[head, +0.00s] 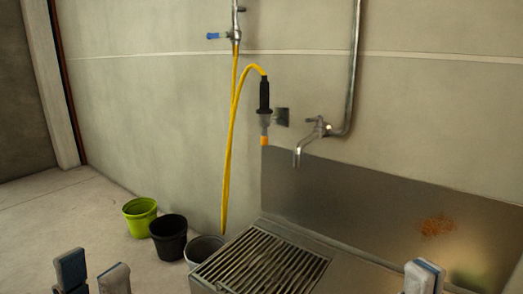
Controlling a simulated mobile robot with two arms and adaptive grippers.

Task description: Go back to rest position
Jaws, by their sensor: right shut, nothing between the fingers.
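My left gripper (93,274) shows at the bottom left edge of the head view. Its two fingertips stand apart with bare floor between them, and I see nothing held. My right gripper (424,274) shows at the bottom right edge, in front of the metal sink area. Its fingertips are together with nothing between them. The rest of both grippers and the arms is below the frame.
A metal sink with a slatted grate (262,262) and steel backsplash (345,195) stands at the wall. A tap (308,138) and a yellow hose (229,150) with a black nozzle (264,97) hang above. Green (140,218), black (168,240) and grey (203,250) buckets stand left of it. The left floor is clear.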

